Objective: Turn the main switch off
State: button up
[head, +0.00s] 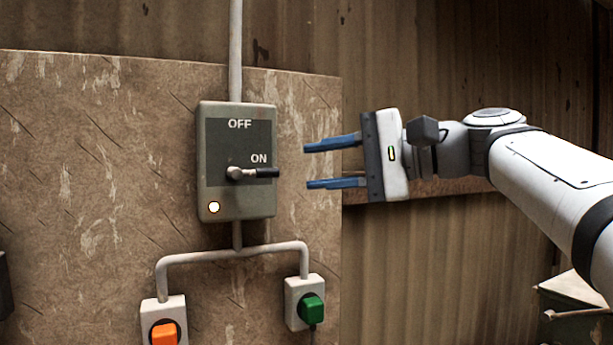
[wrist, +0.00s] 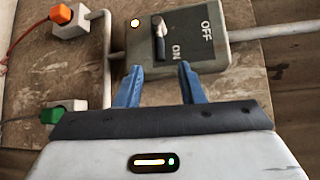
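The main switch box (head: 237,205) is grey and fixed to a board, with OFF printed above ON. Its lever (head: 254,172) has a black handle that points right, just below the ON label. In the wrist view the lever (wrist: 160,40) shows ahead, beyond and between the open fingertips of my gripper (wrist: 159,78).
A conduit (head: 236,50) rises above the box. A greenish box (head: 580,310) stands at the lower right. The space between fingers and lever looks clear.

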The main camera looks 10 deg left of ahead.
aim_at(273, 172)
jog(key=x, duration=0.7)
jog(key=shift+a+p, duration=0.1)
jog(key=shift+p, duration=0.2)
jog(key=shift+c, duration=0.3)
grip_shut()
